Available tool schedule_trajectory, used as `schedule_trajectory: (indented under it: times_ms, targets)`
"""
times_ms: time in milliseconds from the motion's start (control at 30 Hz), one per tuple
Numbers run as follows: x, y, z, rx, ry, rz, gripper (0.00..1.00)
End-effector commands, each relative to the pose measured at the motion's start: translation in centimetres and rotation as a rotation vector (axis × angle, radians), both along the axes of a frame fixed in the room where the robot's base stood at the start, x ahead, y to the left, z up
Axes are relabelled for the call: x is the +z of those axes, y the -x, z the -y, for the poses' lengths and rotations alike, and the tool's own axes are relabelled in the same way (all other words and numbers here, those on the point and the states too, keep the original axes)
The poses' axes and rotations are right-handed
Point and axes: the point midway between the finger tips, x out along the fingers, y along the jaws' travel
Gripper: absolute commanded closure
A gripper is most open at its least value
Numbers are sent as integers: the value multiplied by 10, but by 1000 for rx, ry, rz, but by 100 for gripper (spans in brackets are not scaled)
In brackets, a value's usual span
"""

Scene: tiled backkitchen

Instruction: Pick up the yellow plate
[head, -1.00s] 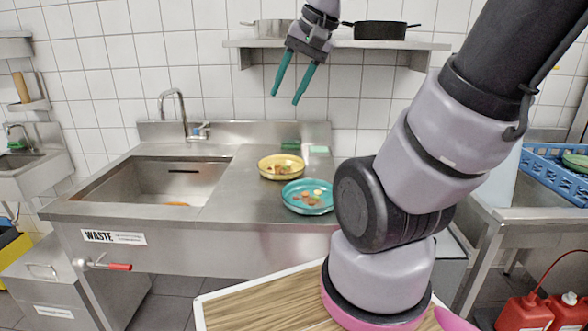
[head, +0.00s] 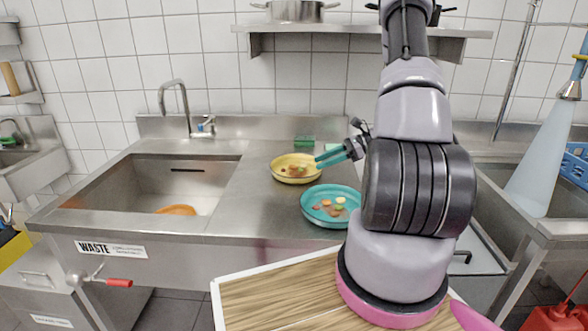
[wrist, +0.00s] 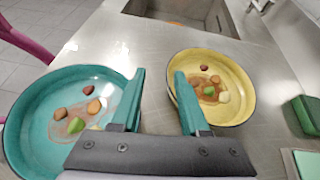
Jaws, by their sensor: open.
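The yellow plate (head: 281,177) lies on the steel counter, right of the sink, with food scraps and brown sauce on it. In the wrist view the yellow plate (wrist: 238,78) is at the upper right, and one finger overlaps its left rim. My gripper (head: 317,163) is open and empty, with teal fingers at the plate's right side. In the wrist view the gripper (wrist: 160,82) has its fingers apart, with bare counter between the tips. I cannot tell whether a finger touches the plate.
A teal plate (head: 309,213) with food scraps lies just in front of the yellow one. A green sponge (head: 304,141) sits behind it near the wall. The sink (head: 120,192) is to the left, with an orange item (head: 176,210) in it. A shelf (head: 345,30) hangs above.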

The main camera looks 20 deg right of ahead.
Motion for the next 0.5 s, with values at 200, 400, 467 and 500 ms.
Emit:
schedule_trajectory:
  times_ms: [200, 400, 467, 500]
  targets:
    - [-32, -2, 13, -88, -66, -41, 55]
    - [-45, -12, -10, -91, -71, -44, 55]
    - [-49, -15, -18, -90, -71, -43, 55]
    - [-51, -17, -23, -91, -70, -43, 55]
